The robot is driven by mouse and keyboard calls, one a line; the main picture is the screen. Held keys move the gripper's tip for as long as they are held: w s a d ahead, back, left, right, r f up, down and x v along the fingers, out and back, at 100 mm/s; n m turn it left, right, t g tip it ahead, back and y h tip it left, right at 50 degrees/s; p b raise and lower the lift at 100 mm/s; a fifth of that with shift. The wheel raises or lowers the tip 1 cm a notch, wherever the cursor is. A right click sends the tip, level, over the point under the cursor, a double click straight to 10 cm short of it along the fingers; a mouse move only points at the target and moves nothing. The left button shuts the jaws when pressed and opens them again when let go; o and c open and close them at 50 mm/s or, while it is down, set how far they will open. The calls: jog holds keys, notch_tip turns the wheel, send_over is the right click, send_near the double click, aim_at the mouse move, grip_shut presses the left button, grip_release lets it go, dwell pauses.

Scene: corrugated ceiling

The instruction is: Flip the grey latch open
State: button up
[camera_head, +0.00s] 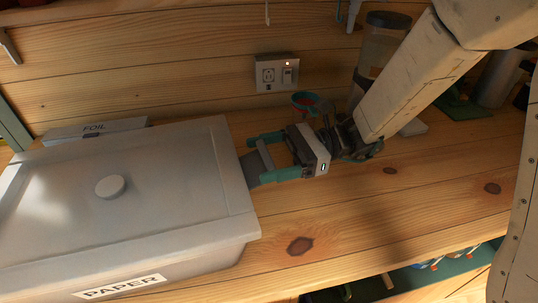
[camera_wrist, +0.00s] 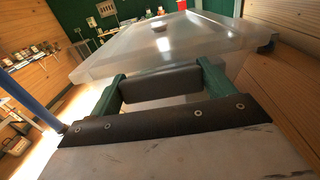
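The grey latch (camera_wrist: 160,83) is a dark, wide bar at the near side of the lidded box in the wrist view. In the head view part of the latch (camera_head: 251,168) shows as a dark flap at the box's right end. My gripper (camera_head: 258,160) reaches in from the right, with its green fingers wide apart. In the wrist view my gripper (camera_wrist: 160,84) has one finger at each end of the latch. I cannot tell whether the fingers touch it. The pale box (camera_head: 150,190) has its lid on, with a round knob on top and a PAPER label in front.
A FOIL box (camera_head: 95,130) stands behind the pale box. A wall socket (camera_head: 276,73) is on the plank wall. A small teal bowl (camera_head: 305,102) and a dark-lidded jar (camera_head: 382,50) stand behind my gripper. The wooden bench (camera_head: 400,205) is clear in front of my arm.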

jog(key=shift+w+d+f+g+y, duration=0.15)
jog(key=shift+f+g+y, duration=0.15)
jog(key=shift+y, duration=0.3)
jog(key=shift+s+d+f+g+y, duration=0.1)
jog(key=shift+f+g+y, duration=0.15)
jog(key=shift+y, duration=0.35)
jog(key=o, duration=0.9)
jog(key=shift+w, duration=0.1)
jog(key=v, duration=0.7)
jog(key=shift+d+f, duration=0.15)
jog(key=shift+d, duration=0.2)
jog(key=shift+w, duration=0.15)
